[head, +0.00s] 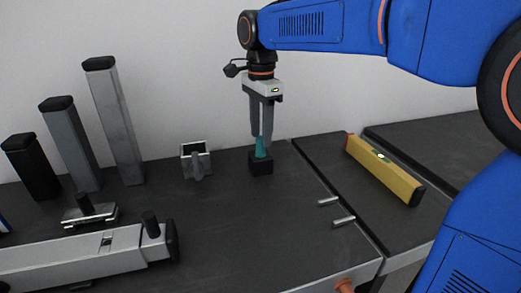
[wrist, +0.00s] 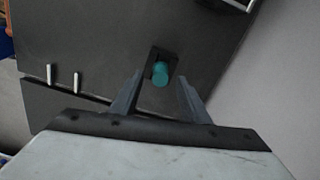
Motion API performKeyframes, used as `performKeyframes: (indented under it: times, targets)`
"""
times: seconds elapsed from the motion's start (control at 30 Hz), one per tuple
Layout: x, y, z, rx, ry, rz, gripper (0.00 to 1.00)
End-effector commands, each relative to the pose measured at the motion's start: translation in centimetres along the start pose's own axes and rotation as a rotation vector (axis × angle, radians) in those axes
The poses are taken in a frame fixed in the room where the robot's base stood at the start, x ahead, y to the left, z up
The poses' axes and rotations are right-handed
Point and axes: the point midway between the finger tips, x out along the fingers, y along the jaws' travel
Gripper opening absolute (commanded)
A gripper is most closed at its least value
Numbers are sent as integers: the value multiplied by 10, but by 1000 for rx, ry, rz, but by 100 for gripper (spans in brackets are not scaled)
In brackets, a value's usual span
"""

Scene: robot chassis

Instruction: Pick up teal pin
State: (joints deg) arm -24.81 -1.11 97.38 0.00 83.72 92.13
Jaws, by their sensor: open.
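The teal pin (head: 260,147) stands upright in a small black block (head: 261,164) on the dark table, near the wall. In the wrist view the teal pin (wrist: 160,74) shows from above as a round teal end, with the black block (wrist: 163,53) around its base. My gripper (head: 262,137) points down over the pin, its fingers at the height of the pin's upper part. In the wrist view my gripper (wrist: 158,84) is open, with the pin between the lines of its two fingers and a gap on each side. Part of the pin is hidden behind a finger in the head view.
A small grey bracket (head: 196,161) stands left of the block. Several upright posts (head: 115,120) and a long silver rail (head: 80,257) are farther left. Two metal pins (head: 343,221) lie to the right, near a yellow level (head: 385,172). The wall is close behind.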

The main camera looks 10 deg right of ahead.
Motion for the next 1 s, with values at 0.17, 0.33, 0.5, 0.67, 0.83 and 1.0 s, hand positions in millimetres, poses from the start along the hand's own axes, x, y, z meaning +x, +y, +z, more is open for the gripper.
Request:
performKeyframes:
  times: [0.17,0.33,0.5,0.67,0.83,1.0]
  targets:
    - [21,0,0,0,0,1,42]
    - [26,0,0,0,0,0,42]
    - [26,0,0,0,0,0,37]
    - [26,0,0,0,0,0,0]
    - [25,0,0,0,0,0,0]
    - [22,0,0,0,0,-1,0]
